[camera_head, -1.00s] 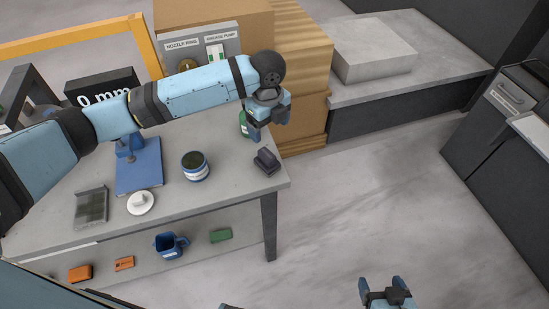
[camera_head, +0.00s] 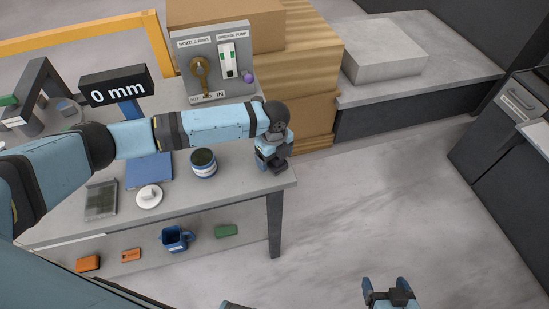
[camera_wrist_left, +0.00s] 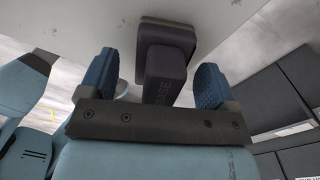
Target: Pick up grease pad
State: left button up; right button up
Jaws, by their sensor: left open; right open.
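The grease pad (camera_head: 279,167) is a small dark block with an upright handle at the right front corner of the grey workbench. In the left wrist view the pad (camera_wrist_left: 166,72) shows its handle with partly readable lettering, between the two blue fingers. My left gripper (camera_head: 271,160) is down at the pad, and in the wrist view the gripper (camera_wrist_left: 157,66) is open with a finger on each side of the handle. Gaps show beside the handle. In the head view the gripper partly hides the pad. My right gripper (camera_head: 386,287) is open and empty over the floor.
A blue-and-white tin (camera_head: 203,170) stands left of the gripper. A white round dish (camera_head: 149,197) and a grey tray (camera_head: 101,200) are further left. A panel with a grease pump (camera_head: 228,60) stands behind. Open floor lies right of the workbench (camera_head: 235,190).

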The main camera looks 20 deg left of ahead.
pick_arm(q)
jog(key=shift+f, duration=0.2)
jog(key=c, duration=1.1)
jog(key=shift+o, duration=0.2)
jog(key=shift+r, duration=0.1)
notch_tip(320, 180, up, 20)
jog(key=b, duration=0.1)
jog(key=o, duration=0.4)
jog(key=shift+c, duration=1.3)
